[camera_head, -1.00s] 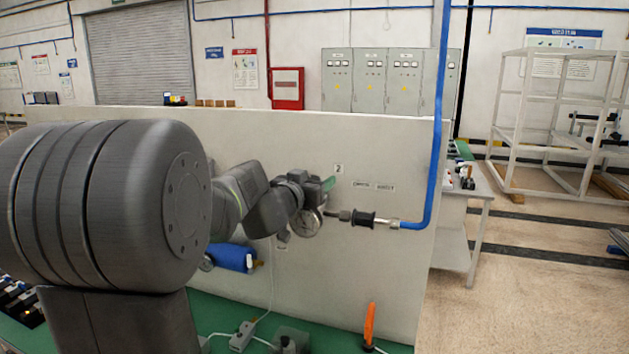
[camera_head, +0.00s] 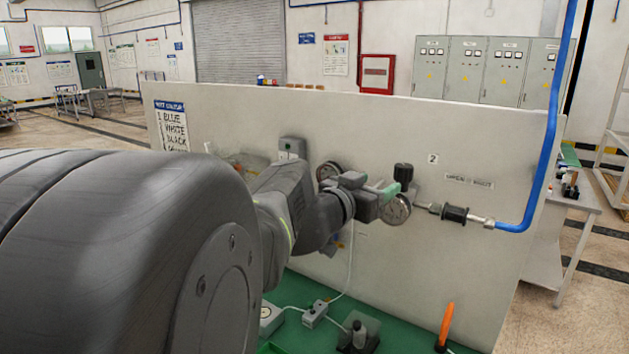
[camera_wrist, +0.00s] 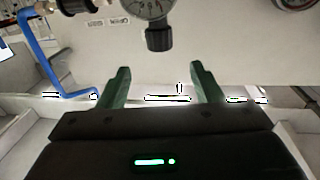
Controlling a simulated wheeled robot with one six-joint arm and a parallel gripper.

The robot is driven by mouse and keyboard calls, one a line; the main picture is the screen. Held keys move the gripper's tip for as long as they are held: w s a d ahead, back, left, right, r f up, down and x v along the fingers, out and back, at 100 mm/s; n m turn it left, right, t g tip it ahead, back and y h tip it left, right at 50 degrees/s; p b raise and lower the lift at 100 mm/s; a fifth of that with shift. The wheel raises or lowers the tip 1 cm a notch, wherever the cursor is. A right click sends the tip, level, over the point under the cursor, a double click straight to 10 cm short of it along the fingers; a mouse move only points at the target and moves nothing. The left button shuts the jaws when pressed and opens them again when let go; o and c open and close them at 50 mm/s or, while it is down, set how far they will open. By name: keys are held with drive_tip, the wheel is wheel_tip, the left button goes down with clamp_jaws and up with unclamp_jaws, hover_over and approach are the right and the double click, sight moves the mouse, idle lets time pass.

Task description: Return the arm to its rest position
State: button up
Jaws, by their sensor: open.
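My gripper (camera_head: 382,190) is in front of the white panel in the head view, close to a round pressure gauge (camera_head: 397,210) with a black knob (camera_head: 403,173). In the wrist view my gripper (camera_wrist: 159,88) has its two green fingers spread apart with nothing between them. The gauge (camera_wrist: 146,8) and its black knob (camera_wrist: 160,39) appear beyond the fingers, apart from them. My large dark arm link fills the lower left of the head view and hides part of the bench.
The white panel (camera_head: 480,130) stands upright behind the gripper. A blue pipe (camera_head: 549,130) joins a black fitting (camera_head: 455,213) at right. On the green bench (camera_head: 405,315) are an orange upright object (camera_head: 446,325), a power strip (camera_head: 315,314) and a dark block (camera_head: 358,333).

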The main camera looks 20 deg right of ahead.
sight(407, 168)
drive_tip(key=shift+d, duration=0.1)
drive_tip(key=x, duration=1.4)
drive_tip(key=shift+p, duration=0.35)
drive_tip(key=shift+s, duration=0.1)
